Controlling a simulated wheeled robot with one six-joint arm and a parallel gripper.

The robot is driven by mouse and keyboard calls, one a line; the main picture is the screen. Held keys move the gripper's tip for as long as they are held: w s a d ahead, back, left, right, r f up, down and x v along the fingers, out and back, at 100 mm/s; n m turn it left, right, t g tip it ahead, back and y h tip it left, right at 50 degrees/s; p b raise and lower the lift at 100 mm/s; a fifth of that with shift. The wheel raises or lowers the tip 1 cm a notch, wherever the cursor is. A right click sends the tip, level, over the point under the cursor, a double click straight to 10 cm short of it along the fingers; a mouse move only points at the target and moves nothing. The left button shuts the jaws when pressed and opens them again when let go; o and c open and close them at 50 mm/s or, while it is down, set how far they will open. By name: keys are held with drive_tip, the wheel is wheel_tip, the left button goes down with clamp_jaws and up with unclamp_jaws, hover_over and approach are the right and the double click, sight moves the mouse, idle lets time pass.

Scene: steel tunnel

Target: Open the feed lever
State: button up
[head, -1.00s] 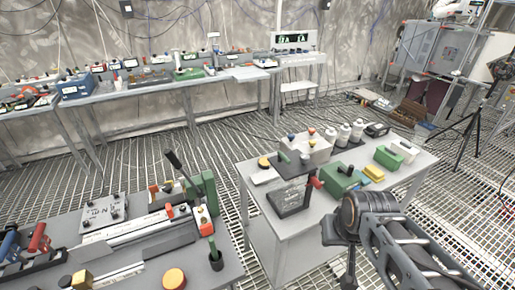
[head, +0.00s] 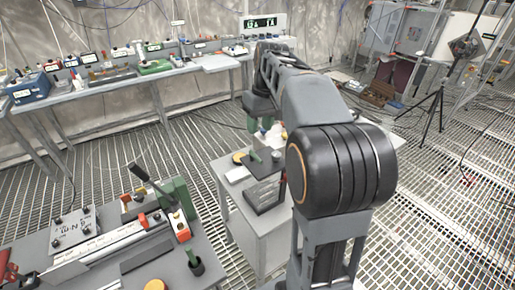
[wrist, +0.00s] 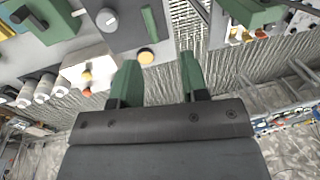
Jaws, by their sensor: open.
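No label that I can read says which lever is the feed lever. On the left bench, a dark lever (head: 150,181) with a black grip leans up to the left beside a green block (head: 176,197). A short green handle (head: 194,258) stands in a black round base near that bench's edge. On the middle table, a green bar (head: 255,156) lies by a yellow button (head: 240,157); the wrist view shows the green bar (wrist: 150,27) and button (wrist: 146,56) beyond my fingers. My gripper (wrist: 158,76) is open, its green-tipped fingers apart with nothing between them.
The middle table (head: 236,206) also carries a dark upright plate (head: 265,190); my arm hides much of this table. White bottles (wrist: 43,88) and a knobbed box (wrist: 85,68) lie left in the wrist view. Grated floor separates the left bench and middle table.

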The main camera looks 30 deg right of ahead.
sight(257, 156)
drive_tip(key=f, duration=0.4)
drive_tip(key=w+f, duration=0.1)
drive_tip(key=f, duration=0.7)
drive_tip(key=shift+w, duration=0.3)
drive_tip(key=shift+r, duration=0.1)
drive_tip(key=shift+c, duration=0.4)
clamp_jaws()
